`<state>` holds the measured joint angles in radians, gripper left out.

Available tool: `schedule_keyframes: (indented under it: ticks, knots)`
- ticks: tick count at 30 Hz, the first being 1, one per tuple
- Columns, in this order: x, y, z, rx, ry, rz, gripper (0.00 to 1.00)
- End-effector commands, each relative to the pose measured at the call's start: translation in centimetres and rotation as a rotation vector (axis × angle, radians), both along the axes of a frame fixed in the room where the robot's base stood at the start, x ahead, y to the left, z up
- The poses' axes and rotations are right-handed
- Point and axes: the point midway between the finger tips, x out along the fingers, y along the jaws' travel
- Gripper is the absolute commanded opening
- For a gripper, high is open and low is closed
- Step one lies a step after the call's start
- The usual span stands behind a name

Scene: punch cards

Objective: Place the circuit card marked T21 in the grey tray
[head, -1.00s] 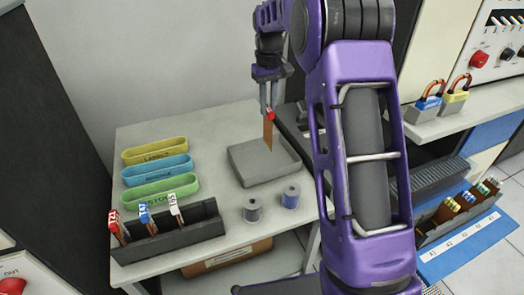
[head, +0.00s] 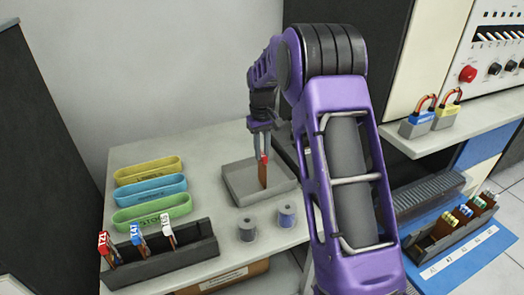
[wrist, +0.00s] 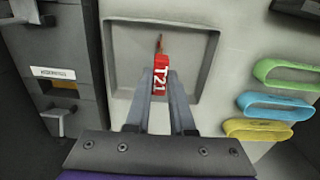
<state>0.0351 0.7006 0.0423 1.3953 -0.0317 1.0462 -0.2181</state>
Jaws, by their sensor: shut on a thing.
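The circuit card (head: 263,174) is brown with a red tab and hangs upright from my gripper (head: 262,153). In the wrist view the red tab (wrist: 161,82) reads T21, and my gripper (wrist: 162,90) is shut on that tab, one finger on each side. The grey tray (head: 236,192) is shallow and square and stands on the pale table. The card is over the tray's inside, with its lower end below rim level or close to it. I cannot tell whether it touches the floor of the tray. The tray (wrist: 203,60) holds nothing else that I can see.
A dark rack (head: 180,255) at the front left holds cards with red, blue and white tabs. Yellow, blue and green oval bins (head: 150,189) stand behind it. Two spools (head: 287,214) stand just in front of the tray.

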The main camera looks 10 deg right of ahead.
Motion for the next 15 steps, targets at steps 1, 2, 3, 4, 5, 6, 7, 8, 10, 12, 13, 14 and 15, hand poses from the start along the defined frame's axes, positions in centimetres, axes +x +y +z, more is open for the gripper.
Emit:
schedule_keyframes:
  ticks: [1,2,3,4,5,6,7,8,10,12,13,14,15]
  knots:
    - [0.00,0.00,-0.17,0.000,0.000,0.000,0.00]
    - [0.00,0.00,-0.29,0.000,0.000,0.000,0.00]
    - [0.00,0.00,-0.41,0.000,0.000,0.000,0.00]
    - [0.00,0.00,-0.31,0.000,0.000,0.000,0.27]
    - [0.00,0.00,-0.29,0.000,0.000,0.000,0.32]
    - [0.00,0.00,-0.30,0.000,0.000,0.000,0.39]
    - [0.00,0.00,-0.30,0.000,0.000,0.000,0.45]
    - [0.00,0.00,-0.30,0.000,0.000,0.000,0.50]
    - [0.00,0.00,-0.29,0.000,0.000,0.000,0.51]
    - [0.00,0.01,-0.29,0.000,0.000,0.000,0.51]
    - [0.00,0.01,-0.29,0.000,0.000,0.000,0.51]
    - [0.00,0.01,-0.29,0.000,0.000,0.000,0.51]
    - [0.00,0.00,-0.29,0.000,0.000,0.000,0.51]
